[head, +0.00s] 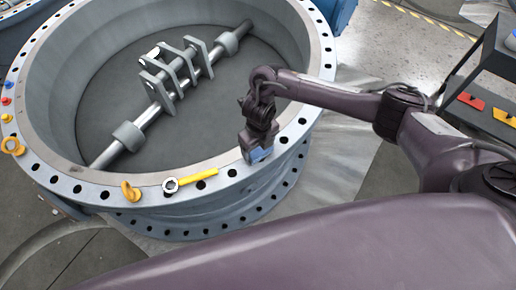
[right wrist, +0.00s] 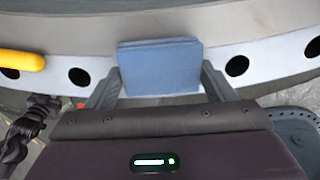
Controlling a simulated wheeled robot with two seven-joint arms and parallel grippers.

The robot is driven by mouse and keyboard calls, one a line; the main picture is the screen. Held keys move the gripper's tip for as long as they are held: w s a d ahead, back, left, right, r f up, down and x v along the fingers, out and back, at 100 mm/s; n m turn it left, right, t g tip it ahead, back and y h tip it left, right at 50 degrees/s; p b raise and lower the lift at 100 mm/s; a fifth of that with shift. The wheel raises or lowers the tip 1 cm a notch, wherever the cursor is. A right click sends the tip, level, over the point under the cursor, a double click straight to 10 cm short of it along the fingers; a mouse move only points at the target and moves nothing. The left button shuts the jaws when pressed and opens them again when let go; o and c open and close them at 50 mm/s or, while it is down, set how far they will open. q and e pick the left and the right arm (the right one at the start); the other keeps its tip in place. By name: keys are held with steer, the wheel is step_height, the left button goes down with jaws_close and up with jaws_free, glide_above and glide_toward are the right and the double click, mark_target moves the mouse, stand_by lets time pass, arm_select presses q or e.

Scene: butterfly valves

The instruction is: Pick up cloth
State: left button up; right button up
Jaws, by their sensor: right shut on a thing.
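The cloth is a folded blue piece (head: 260,154) at the front right of the valve's flange ring in the head view. In the right wrist view the cloth (right wrist: 159,67) lies between the two fingers as a flat blue block. My right gripper (head: 256,150) reaches down to the flange from above and is shut on the cloth. In the right wrist view my right gripper (right wrist: 160,82) has a finger on each side of it. I cannot tell whether the cloth still touches the flange. My left gripper is not in view.
The large grey valve body (head: 95,200) has a bolt-holed flange. A yellow-handled wrench (head: 190,180) lies left of the cloth, and a yellow eyebolt (head: 130,191) stands farther left. A shaft with brackets (head: 175,75) crosses the valve. Red and yellow pieces (head: 471,101) sit far right.

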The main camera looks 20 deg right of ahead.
mark_target(259, 149)
steer(key=shift+r, duration=0.5)
step_height(259, 149, up, 19)
steer(key=p, duration=0.5)
